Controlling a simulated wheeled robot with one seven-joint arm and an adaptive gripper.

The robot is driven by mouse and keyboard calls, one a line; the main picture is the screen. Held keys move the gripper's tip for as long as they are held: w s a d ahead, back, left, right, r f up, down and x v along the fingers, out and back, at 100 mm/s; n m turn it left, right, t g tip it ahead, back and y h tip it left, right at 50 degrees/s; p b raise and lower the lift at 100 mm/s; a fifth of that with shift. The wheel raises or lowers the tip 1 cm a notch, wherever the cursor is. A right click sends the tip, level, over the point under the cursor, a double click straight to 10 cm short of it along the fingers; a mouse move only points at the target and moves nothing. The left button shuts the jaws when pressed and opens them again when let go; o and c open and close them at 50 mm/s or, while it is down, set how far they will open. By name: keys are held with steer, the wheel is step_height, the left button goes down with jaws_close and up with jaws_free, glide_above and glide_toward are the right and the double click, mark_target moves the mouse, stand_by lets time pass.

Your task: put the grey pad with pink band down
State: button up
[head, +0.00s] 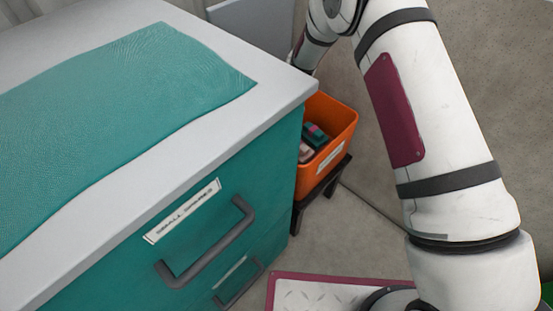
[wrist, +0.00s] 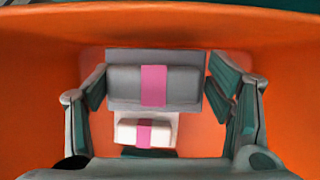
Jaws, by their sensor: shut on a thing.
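The grey pad with pink band (wrist: 122,82) is in the wrist view, inside the orange tote (wrist: 285,65). My gripper (wrist: 155,84) has one finger at each end of the pad and is shut on it. A flat grey surface shows around and behind the pad; I cannot tell whether it is part of it. Whether the pad touches what lies below is unclear. In the head view the orange tote (head: 343,113) stands beyond the teal cabinet, and neither my gripper nor the grey pad can be made out there.
A white pad with pink band (wrist: 127,132) lies just nearer in the tote, with a dark teal piece beside it. The teal cabinet (head: 262,165) stands close to the tote's left. The tote rests on a dark stand (head: 325,190). The teal mat (head: 120,95) is bare.

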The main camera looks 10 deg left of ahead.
step_height(320, 180, down, 6)
steer(key=shift+f+b, duration=0.25)
steer(key=shift+b, duration=0.85)
steer(key=o, duration=1.2)
steer(key=shift+f, duration=0.1)
steer(key=p+v, duration=0.5)
steer(key=v, duration=0.7)
steer(key=shift+r, duration=0.25)
steer(key=shift+r, duration=0.1)
